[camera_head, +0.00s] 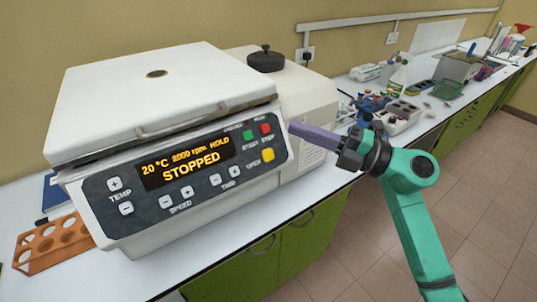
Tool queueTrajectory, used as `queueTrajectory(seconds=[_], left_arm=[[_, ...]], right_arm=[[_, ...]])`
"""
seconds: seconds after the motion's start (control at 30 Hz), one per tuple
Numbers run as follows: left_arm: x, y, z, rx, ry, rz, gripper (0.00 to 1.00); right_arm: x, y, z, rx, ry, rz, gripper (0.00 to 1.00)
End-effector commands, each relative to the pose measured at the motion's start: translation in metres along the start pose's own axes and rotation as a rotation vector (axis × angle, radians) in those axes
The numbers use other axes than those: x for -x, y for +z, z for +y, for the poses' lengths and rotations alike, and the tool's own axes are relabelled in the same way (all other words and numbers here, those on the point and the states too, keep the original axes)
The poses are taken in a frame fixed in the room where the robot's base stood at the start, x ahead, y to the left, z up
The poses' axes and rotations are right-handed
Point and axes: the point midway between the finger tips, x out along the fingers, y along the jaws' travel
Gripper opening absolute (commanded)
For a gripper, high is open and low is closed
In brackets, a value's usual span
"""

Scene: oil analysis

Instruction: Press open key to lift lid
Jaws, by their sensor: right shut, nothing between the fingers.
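A white centrifuge (150,245) stands on the bench at the left. Its lid (195,85) lies down over the body, with a handle along the front edge. The sloping control panel (150,215) has a lit display (188,162) reading 20 °C, 2000 rpm, HOLD, STOPPED. At the panel's right end are a green key (248,135), a red key (266,129) and, below them, a larger yellow key (267,155), which appears to be the open key. My right gripper (294,129) is shut and empty, its purple fingers pointing left, just right of the red and yellow keys. My left gripper is out of view.
An orange tube rack (45,247) stands at the left edge of the bench. A second white device with a black knob (265,60) stands behind the centrifuge. Bottles, a grey bin and a green basket (448,89) crowd the bench at right. Green cabinets (310,235) are below.

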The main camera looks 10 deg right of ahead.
Motion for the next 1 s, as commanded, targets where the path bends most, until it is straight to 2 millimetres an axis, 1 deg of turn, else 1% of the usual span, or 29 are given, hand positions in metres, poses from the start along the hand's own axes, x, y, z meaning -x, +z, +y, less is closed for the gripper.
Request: queueTrajectory(seconds=[0.03,0.1,0.2,0.53,0.67,1.0], left_arm=[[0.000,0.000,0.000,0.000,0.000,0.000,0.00],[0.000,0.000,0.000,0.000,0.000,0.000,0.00],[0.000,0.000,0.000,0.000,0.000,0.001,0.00],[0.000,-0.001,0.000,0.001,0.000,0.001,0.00],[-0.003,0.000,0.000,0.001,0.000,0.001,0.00],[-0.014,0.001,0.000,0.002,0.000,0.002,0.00]], right_arm=[[0.004,-0.007,-0.014,0.039,-0.101,0.073,0.00],[0.011,-0.014,-0.032,0.065,-0.220,0.150,0.00],[0.018,-0.019,-0.044,0.075,-0.303,0.200,0.00],[0.018,-0.020,-0.047,0.073,-0.311,0.208,0.00],[0.013,-0.016,-0.053,0.072,-0.308,0.207,0.00],[-0.017,0.004,-0.088,0.072,-0.307,0.208,0.00]])
